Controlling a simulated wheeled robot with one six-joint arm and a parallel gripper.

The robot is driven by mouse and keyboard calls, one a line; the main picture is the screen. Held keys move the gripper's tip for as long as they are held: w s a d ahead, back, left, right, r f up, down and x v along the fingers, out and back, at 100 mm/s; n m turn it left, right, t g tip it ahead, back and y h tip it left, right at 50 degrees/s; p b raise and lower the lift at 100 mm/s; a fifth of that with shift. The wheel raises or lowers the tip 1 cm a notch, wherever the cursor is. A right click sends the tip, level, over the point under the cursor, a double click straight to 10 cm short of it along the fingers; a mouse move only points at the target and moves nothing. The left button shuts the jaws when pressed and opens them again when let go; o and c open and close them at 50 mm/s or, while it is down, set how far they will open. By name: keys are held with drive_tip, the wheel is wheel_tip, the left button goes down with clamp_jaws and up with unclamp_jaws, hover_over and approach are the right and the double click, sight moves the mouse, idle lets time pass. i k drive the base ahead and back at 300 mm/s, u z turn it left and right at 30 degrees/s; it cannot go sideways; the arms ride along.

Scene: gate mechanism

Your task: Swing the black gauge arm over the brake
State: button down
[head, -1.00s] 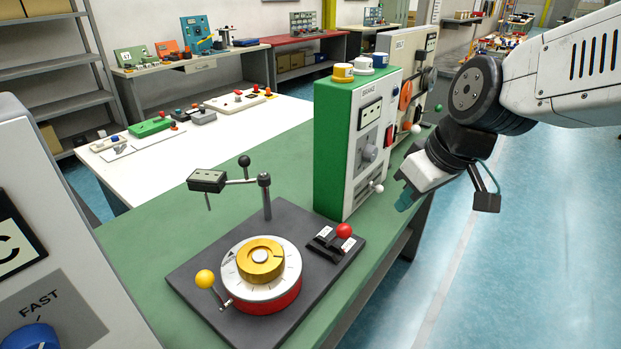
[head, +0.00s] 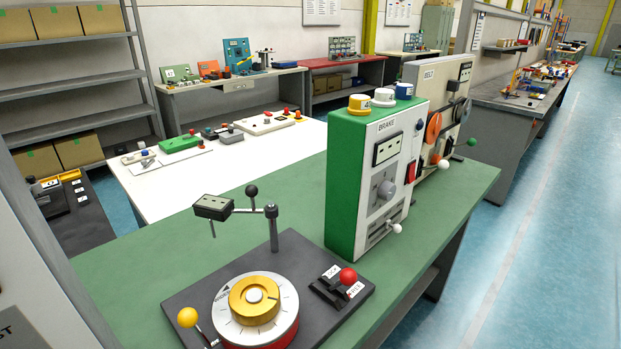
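The black gauge arm (head: 214,207) has a small black box with a thin downward probe at its left end. A bar joins it to a grey upright post (head: 273,228), and a black ball knob (head: 252,191) stands up from the bar. The box hangs to the left of the post, out over the green bench. A green and white panel box labelled BRAKE (head: 372,178) stands behind and right of the post, apart from the gauge arm. My gripper is not in view.
A dark baseplate (head: 187,295) carries the post, a white dial with a gold hub (head: 254,301), a yellow knob lever (head: 187,317) and a red knob lever (head: 348,277). The BELT box (head: 435,108) stands behind BRAKE. Blue floor at right is clear.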

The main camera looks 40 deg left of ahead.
sight(251, 191)
drive_tip(key=z, duration=0.55)
drive_tip(key=i, duration=0.5)
drive_tip(key=u, duration=1.4)
